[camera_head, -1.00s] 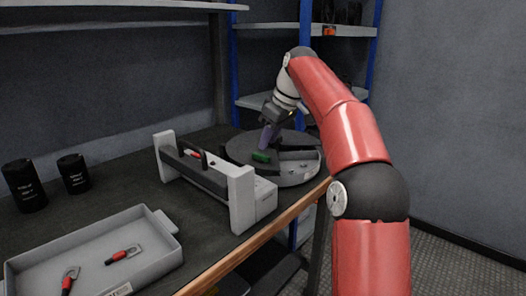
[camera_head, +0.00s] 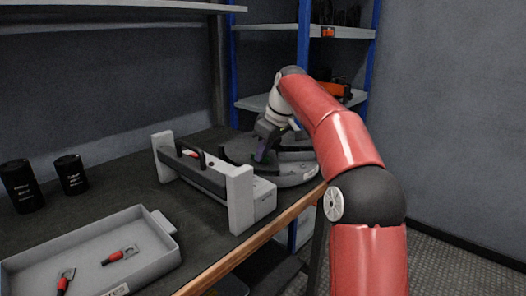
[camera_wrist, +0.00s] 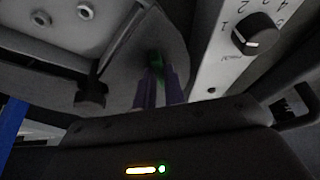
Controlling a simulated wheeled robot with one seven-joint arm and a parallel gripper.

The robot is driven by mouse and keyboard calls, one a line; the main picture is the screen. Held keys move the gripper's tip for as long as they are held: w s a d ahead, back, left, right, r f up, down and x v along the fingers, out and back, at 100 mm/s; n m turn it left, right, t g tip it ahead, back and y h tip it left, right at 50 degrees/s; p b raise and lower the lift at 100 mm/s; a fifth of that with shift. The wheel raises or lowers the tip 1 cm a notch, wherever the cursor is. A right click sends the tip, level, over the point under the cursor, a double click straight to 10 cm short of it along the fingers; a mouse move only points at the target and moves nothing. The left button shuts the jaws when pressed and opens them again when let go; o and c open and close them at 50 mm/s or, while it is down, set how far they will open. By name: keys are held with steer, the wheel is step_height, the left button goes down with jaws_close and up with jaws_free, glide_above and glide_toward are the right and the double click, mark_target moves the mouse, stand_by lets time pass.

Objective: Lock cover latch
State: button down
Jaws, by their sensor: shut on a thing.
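My gripper (camera_head: 260,157) is low over the round dark turntable (camera_head: 234,152) at the back right of the bench. In the wrist view its purple fingers (camera_wrist: 158,75) are closed about a small green piece (camera_wrist: 155,58), which appears to be the cover latch. Only a bit of the green piece shows between the fingers; in the head view the fingers and wrist largely hide it. I cannot tell how far the latch is turned. The round plate (camera_wrist: 120,55) lies just beyond the fingertips in the wrist view.
A grey frame with a black handle (camera_head: 240,200) stands just left of the turntable. A white panel with a black numbered knob (camera_wrist: 257,36) is close right in the wrist view. A grey tray (camera_head: 158,228) with red-handled parts and two black cylinders (camera_head: 72,175) are farther left.

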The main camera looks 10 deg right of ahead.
steer(key=shift+r+m+p, duration=0.2)
steer(key=shift+m+p, duration=0.2)
steer(key=shift+f+m+h, duration=0.15)
steer(key=shift+m+h, duration=0.15)
steer(key=shift+m, duration=0.3)
steer(key=shift+t, duration=0.3)
steer(key=c, duration=1.5)
jaws_free()
steer(key=p+v, duration=0.1)
steer(key=v, duration=0.6)
steer(key=shift+s+d+r, duration=0.1)
steer(key=shift+r, duration=0.3)
